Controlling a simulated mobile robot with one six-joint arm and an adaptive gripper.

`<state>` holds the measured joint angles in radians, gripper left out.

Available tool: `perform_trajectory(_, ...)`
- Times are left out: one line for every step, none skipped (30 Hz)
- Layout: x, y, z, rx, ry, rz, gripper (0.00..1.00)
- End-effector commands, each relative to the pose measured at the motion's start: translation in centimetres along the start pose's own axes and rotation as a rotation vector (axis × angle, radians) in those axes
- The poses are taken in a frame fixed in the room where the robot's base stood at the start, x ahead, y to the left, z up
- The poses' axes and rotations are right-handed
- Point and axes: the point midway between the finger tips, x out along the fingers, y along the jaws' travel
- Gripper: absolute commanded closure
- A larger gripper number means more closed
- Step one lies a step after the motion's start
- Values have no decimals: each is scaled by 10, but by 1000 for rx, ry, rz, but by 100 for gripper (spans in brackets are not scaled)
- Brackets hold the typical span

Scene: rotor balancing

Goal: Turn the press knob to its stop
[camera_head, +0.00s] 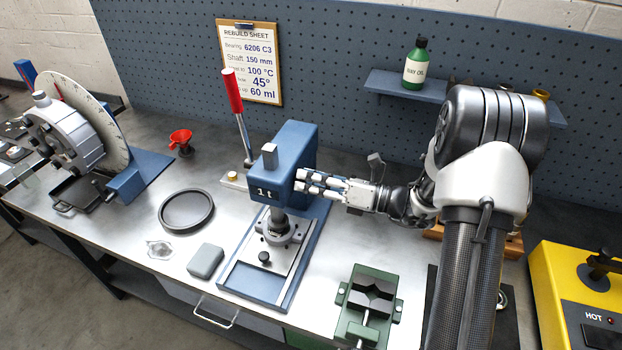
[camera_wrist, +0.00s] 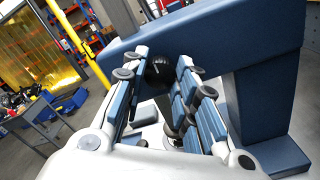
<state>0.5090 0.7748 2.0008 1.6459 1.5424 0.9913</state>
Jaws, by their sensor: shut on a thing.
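The blue arbor press (camera_head: 262,185) marked "1 t" stands in the middle of the bench, with its red-handled lever (camera_head: 233,92) upright at the back. My gripper (camera_head: 305,182) reaches in from the right, its fingers against the right side of the press head. In the wrist view my gripper (camera_wrist: 162,66) has its blue-padded fingers on both sides of the black ball press knob (camera_wrist: 158,73), shut on it. The press head's blue body (camera_wrist: 210,35) fills the upper right there. In the head view the knob is hidden behind the press head and fingers.
A green vise (camera_head: 357,318) is in front of my arm. A grey block (camera_head: 205,261) and a black ring dish (camera_head: 187,211) lie left of the press. The dial rotor stand (camera_head: 75,135) is far left; a yellow heater (camera_head: 575,290) is at right.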

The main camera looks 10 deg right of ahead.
Motion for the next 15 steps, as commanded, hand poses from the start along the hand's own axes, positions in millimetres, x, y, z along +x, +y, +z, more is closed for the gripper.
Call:
perform_trajectory(0,2,2,20,1,0,97)
perform_trajectory(0,2,2,35,1,0,97)
perform_trajectory(0,2,3,55,1,0,97)
perform_trajectory(0,3,3,73,1,0,97)
perform_trajectory(0,3,4,93,1,0,97)
perform_trajectory(0,3,4,120,1,0,97)
perform_trajectory(0,3,4,144,1,0,97)
perform_trajectory(0,4,4,168,1,0,97)
perform_trajectory(0,4,5,203,1,0,97)
perform_trajectory(0,4,5,230,1,0,97)
perform_trajectory(0,4,5,257,1,0,97)
perform_trajectory(0,4,5,295,1,0,97)
perform_trajectory(0,4,5,322,0,0,97)
perform_trajectory(0,4,5,351,0,0,97)
perform_trajectory(0,4,5,389,0,0,97)
